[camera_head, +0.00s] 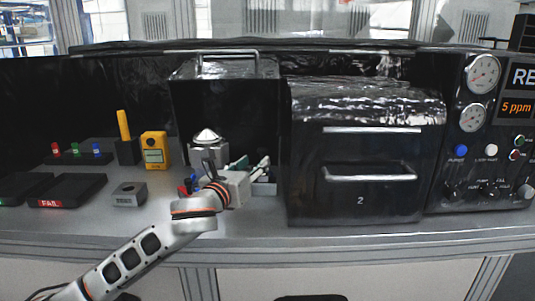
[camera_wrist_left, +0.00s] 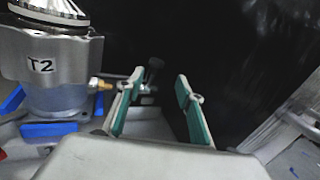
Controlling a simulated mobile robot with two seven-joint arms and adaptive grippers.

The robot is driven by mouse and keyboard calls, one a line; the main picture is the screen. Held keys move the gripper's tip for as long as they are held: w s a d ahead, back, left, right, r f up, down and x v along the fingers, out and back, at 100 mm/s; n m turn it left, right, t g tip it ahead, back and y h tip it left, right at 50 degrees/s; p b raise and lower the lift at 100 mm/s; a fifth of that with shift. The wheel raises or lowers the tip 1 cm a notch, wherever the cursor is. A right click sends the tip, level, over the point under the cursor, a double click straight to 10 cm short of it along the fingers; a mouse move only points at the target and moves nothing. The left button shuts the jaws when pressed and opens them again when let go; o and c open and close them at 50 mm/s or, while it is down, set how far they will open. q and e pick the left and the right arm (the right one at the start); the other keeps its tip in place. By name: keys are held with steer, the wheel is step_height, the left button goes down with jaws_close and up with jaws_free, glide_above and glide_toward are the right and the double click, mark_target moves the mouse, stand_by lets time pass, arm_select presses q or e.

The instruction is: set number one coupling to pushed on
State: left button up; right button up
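A machined housing labelled T2 (camera_wrist_left: 60,62) stands upright in the open left bay, held at its base by blue blocks (camera_wrist_left: 50,129). It also shows in the head view, with a silver domed top (camera_head: 207,138). A brass fitting (camera_wrist_left: 98,83) sticks out of its side toward my left gripper (camera_wrist_left: 160,78). A small dark coupling with a metal stem (camera_wrist_left: 151,76) shows beyond the left fingertip, partly hidden; I cannot tell whether it touches the fitting. My left gripper in the head view (camera_head: 250,163) is open, green pads apart, beside the housing. My right gripper is out of view.
The closed black chamber marked 2 (camera_head: 360,200) stands right of the open bay (camera_head: 185,100). A gauge panel (camera_head: 485,130) is further right. A yellow meter (camera_head: 154,150), a grey block (camera_head: 129,194) and a FAIL tray (camera_head: 70,191) lie left. The front bench strip is clear.

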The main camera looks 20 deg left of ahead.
mark_target(260, 152)
arm_select(q)
steer(key=shift+w+a+r+m, duration=0.3)
steer(key=shift+w+r+m, duration=0.1)
steer(key=shift+w+m, duration=0.3)
steer(key=shift+w+d+b, duration=0.2)
steer(key=shift+w, duration=1.6)
steer(key=shift+w+d+b, duration=0.15)
steer(key=shift+w+d, duration=0.05)
steer(key=shift+w, duration=1.55)
